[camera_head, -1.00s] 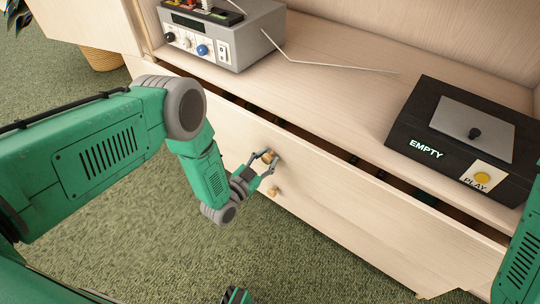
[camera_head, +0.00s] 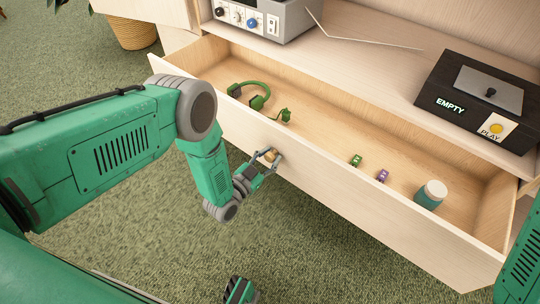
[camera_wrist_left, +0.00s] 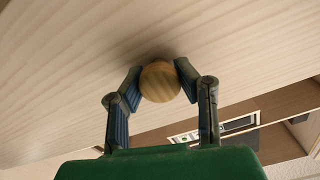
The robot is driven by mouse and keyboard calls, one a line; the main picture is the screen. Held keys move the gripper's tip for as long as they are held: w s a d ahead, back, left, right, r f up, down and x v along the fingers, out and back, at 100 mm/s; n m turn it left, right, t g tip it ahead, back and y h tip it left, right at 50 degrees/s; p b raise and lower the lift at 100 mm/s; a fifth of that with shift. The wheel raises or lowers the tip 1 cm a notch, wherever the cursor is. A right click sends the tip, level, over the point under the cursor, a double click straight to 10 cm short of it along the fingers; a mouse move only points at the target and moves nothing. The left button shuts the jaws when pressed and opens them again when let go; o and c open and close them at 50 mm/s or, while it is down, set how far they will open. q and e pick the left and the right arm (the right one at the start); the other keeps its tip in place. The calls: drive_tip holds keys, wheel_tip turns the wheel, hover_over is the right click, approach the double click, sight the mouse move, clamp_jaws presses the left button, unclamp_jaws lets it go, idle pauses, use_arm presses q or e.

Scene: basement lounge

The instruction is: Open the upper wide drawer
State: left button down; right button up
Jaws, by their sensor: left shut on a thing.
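The upper wide drawer (camera_head: 340,190) is pulled well out of the pale wood cabinet, and its inside shows. Its round wooden knob (camera_head: 271,155) is on the drawer front. My left gripper (camera_head: 268,157) is shut on this knob. In the left wrist view the knob (camera_wrist_left: 160,82) sits between the two fingertips, close against the drawer front (camera_wrist_left: 70,70).
The drawer holds a green headset-like thing (camera_head: 258,101), small green (camera_head: 356,160) and purple (camera_head: 382,176) items, and a teal jar (camera_head: 430,198) with a white lid. A grey device (camera_head: 265,18) and a black box (camera_head: 480,95) stand on the cabinet. Green carpet (camera_head: 300,265) lies in front.

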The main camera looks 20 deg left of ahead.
use_arm(q)
drive_tip(key=shift+s+a+f, duration=0.15)
drive_tip(key=shift+s+f, duration=0.15)
drive_tip(key=shift+s, duration=0.1)
use_arm(e)
drive_tip(key=shift+s, duration=0.25)
drive_tip(key=shift+f, duration=0.1)
use_arm(q)
drive_tip(key=c, duration=1.1)
unclamp_jaws()
drive_tip(key=shift+c, duration=0.2)
drive_tip(key=shift+w, duration=0.15)
use_arm(e)
drive_tip(key=shift+w, duration=0.1)
use_arm(q)
drive_tip(key=shift+r, duration=0.1)
use_arm(e)
drive_tip(key=shift+a, duration=0.1)
use_arm(q)
drive_tip(key=v, duration=1.2)
